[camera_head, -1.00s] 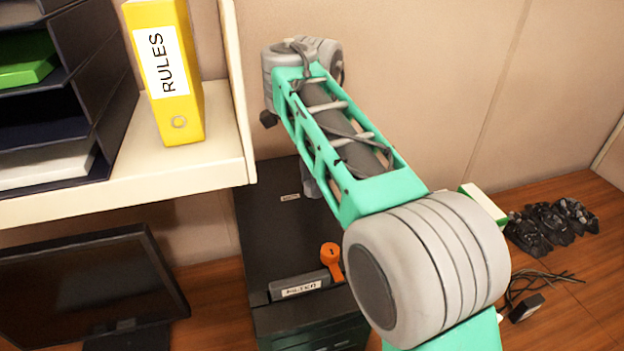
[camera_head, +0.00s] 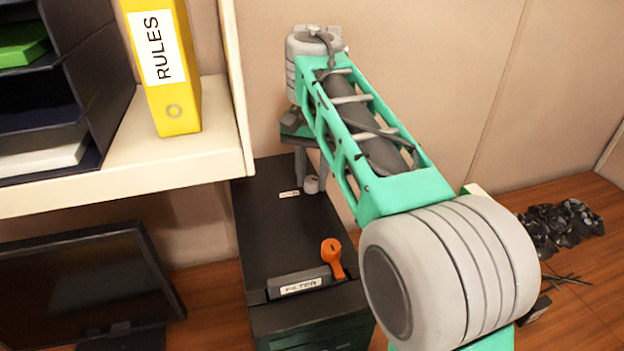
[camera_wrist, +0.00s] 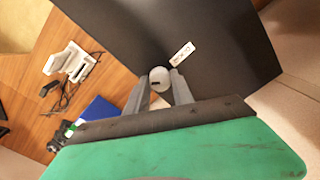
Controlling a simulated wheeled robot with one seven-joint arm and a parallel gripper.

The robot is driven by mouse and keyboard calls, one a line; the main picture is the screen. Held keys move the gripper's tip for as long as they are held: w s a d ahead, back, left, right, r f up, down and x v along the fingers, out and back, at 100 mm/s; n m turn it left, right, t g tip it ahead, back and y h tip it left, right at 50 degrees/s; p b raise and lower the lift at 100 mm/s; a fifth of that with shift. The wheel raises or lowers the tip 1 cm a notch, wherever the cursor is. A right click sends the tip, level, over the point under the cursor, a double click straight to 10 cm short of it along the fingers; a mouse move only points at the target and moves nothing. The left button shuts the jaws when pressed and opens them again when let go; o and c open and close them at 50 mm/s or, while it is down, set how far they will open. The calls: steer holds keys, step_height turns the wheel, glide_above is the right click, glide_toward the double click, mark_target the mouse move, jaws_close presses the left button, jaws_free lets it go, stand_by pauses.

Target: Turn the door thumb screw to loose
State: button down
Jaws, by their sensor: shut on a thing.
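The door thumb screw is a small pale grey round knob (camera_head: 312,185) on top of the black machine (camera_head: 262,215), beside a small white label (camera_head: 289,194). In the wrist view the knob (camera_wrist: 160,78) has a dark slot on its face and sits between my fingertips. My gripper (camera_wrist: 160,84) is shut on it, one grey finger on each side. In the head view my gripper (camera_head: 311,178) reaches down to the back right of the machine's top. The label's text is too small to read.
An orange lever (camera_head: 332,257) and a grey labelled bar (camera_head: 298,285) are at the machine's front edge. A shelf (camera_head: 140,170) with a yellow RULES binder (camera_head: 165,70) is at left, above a monitor (camera_head: 85,285). Black items (camera_head: 560,225) lie on the desk at right.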

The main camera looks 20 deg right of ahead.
mark_target(312, 178)
steer(key=n+b, duration=0.2)
steer(key=n, duration=0.2)
steer(key=shift+f+n, duration=0.1)
steer(key=shift+n, duration=0.2)
steer(key=shift+n+b, duration=0.7)
steer(key=shift+n, duration=1.2)
steer(key=shift+a, duration=0.1)
steer(key=c, duration=1.1)
jaws_free()
step_height(312, 178, up, 8)
steer(key=shift+r+p, duration=0.1)
steer(key=shift+p, duration=0.65)
